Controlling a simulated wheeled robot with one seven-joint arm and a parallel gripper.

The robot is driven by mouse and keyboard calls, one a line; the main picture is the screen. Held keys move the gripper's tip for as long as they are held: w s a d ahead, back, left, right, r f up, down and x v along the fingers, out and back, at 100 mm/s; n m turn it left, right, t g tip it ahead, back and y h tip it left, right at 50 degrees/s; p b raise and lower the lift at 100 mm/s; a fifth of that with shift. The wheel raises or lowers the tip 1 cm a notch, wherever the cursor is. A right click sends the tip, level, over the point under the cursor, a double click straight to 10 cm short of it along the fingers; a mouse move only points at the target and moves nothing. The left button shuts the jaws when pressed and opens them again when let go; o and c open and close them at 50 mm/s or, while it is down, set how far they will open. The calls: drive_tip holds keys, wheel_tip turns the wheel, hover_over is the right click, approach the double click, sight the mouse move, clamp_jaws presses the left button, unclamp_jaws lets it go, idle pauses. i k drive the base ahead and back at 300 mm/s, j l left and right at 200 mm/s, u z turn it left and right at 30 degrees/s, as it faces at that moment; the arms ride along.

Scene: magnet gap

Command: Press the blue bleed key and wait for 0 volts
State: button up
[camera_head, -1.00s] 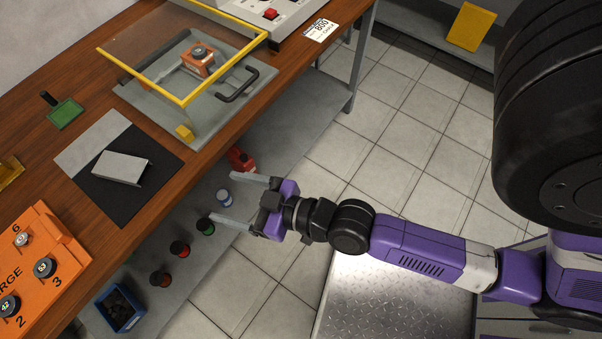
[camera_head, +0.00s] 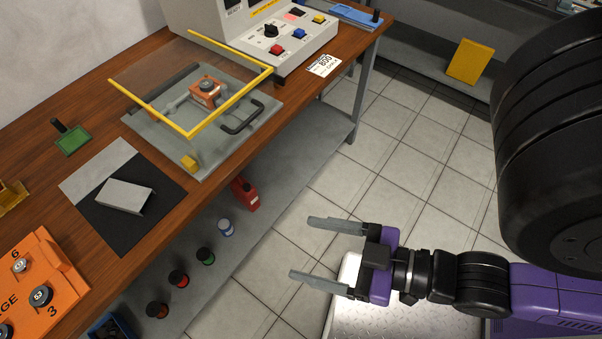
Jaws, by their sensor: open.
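The grey control unit (camera_head: 262,30) stands at the back of the wooden bench. Its sloped panel carries a blue key (camera_head: 299,34), a red key (camera_head: 276,49), a yellow key (camera_head: 319,19) and a black knob (camera_head: 270,31). A small lit red display (camera_head: 293,15) shows on the panel, but I cannot read its value. My gripper (camera_head: 314,250) is open and empty. It is over the floor in front of the bench, well below and apart from the keys in the picture, its fingers pointing left.
A yellow-framed clear guard (camera_head: 190,132) stands over a grey plate with an orange block (camera_head: 204,94). A white card marked 800 (camera_head: 324,66) lies by the bench edge. Several small jars (camera_head: 206,256) and a red bottle (camera_head: 245,194) stand on the lower shelf.

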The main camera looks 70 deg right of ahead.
sight(298, 32)
drive_tip(key=z, duration=1.4)
